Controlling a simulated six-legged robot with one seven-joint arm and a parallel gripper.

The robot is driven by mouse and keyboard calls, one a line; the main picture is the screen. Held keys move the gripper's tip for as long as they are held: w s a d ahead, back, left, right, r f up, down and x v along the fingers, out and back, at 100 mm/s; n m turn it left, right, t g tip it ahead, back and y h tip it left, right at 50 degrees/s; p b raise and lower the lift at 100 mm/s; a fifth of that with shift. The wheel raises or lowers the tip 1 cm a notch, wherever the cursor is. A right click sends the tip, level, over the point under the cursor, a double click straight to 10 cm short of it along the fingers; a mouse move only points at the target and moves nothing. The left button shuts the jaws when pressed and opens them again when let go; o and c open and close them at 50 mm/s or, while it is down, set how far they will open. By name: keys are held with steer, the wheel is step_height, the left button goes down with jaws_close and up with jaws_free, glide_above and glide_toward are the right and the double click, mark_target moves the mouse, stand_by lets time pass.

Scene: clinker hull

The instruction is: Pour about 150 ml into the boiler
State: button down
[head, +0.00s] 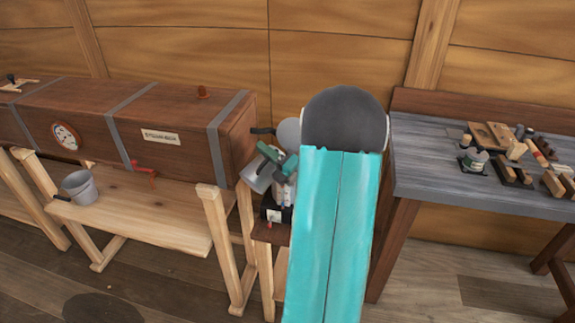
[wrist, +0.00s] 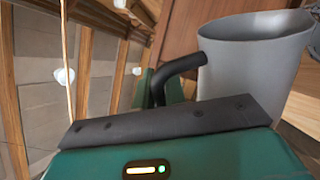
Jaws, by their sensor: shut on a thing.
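My gripper (head: 272,158), dark green, is at the middle of the head view, beside the right end of the long wooden box. It is shut on the black handle (wrist: 187,70) of a grey metal jug (head: 258,178). In the wrist view the jug (wrist: 255,62) appears slightly tilted, with its open mouth at the top. I see no liquid in it. Below the gripper a dark box with a white label (head: 274,214) stands on a small wooden stand. I cannot tell whether this is the boiler; my arm hides part of that area.
The long wooden box (head: 185,122) with a gauge (head: 65,136) and a red tap (head: 143,168) rests on trestles at left. A grey bucket (head: 80,187) stands on the plank below. A grey workbench (head: 430,165) with tools is at right. Open floor lies in front.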

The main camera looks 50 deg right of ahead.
mark_target(258, 162)
steer(key=shift+s+d+r+m+h, duration=0.1)
steer(key=shift+d+r+m+h, duration=0.3)
steer(key=shift+d+m, duration=0.3)
stand_by(1.0)
steer(key=shift+a+f+n+y, duration=0.3)
steer(key=shift+a+f+n, duration=0.05)
steer(key=shift+a+n, duration=0.2)
steer(key=shift+a+f+n+y, duration=0.3)
steer(key=shift+a+n, duration=0.15)
steer(key=shift+n, duration=0.1)
steer(key=shift+w+a+n+y, duration=0.15)
steer(key=shift+a+n+y, duration=0.15)
steer(key=shift+n, duration=0.4)
steer(key=shift+w+a+n+y, duration=0.1)
steer(key=shift+a+n+y, duration=0.2)
steer(key=shift+n, duration=0.4)
steer(key=shift+a+f+n+g+y, duration=0.15)
steer(key=shift+a+f+n+g, duration=0.1)
steer(key=shift+f+n, duration=0.2)
steer(key=shift+a+f+n+g+y, duration=0.15)
steer(key=shift+a+f+n+g, duration=0.15)
steer(key=shift+n, duration=0.25)
